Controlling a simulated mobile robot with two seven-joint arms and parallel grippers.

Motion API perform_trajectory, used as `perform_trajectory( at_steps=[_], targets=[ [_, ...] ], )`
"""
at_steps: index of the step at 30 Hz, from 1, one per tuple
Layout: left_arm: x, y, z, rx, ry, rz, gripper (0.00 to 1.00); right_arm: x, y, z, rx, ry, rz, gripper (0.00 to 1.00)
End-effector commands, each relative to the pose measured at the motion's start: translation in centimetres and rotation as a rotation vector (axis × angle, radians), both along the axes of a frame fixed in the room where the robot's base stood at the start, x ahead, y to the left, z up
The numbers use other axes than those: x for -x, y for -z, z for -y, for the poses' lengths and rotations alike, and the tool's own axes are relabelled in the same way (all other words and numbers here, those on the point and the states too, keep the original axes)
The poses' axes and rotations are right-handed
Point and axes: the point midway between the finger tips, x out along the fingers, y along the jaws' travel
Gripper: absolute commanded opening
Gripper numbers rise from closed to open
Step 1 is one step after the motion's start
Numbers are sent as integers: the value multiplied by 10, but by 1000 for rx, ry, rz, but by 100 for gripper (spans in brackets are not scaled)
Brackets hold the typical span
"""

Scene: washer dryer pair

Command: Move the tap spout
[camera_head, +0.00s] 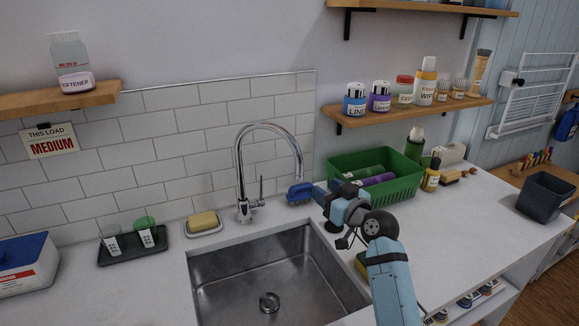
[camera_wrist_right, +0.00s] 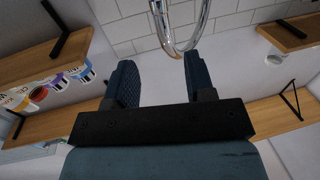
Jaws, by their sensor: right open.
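The chrome tap spout (camera_head: 297,153) arches from the tap body (camera_head: 244,208) behind the sink, its free end hanging to the right. My right gripper (camera_head: 297,193) is by that free end, its blue fingers at about the spout tip's height in the picture. In the right wrist view the jaws (camera_wrist_right: 160,75) are apart and empty. The curved spout (camera_wrist_right: 183,42) shows near the fingertips, closer to the right-hand finger. I cannot tell whether it touches. The tap lever (camera_head: 261,190) stands upright beside the body. My left gripper is out of view.
The steel sink (camera_head: 235,275) is empty below. A soap dish (camera_head: 205,224) sits left of the tap, and a tray (camera_head: 133,247) with two cups is farther left. A green crate (camera_head: 395,185) with bottles stands right, behind my right arm. The tiled wall is close behind the tap.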

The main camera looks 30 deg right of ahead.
Motion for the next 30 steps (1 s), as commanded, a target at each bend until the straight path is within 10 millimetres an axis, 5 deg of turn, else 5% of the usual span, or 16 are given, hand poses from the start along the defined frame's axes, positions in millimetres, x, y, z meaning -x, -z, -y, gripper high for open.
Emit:
perform_trajectory(
  at_steps=[5,18,30],
  targets=[
    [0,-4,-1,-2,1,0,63,-19,-2,-2,-3,-1,1,49],
    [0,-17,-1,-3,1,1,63,-108,-2,-14,-3,-1,0,49],
    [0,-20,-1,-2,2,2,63,-136,1,-16,0,1,-1,49]
  ],
)
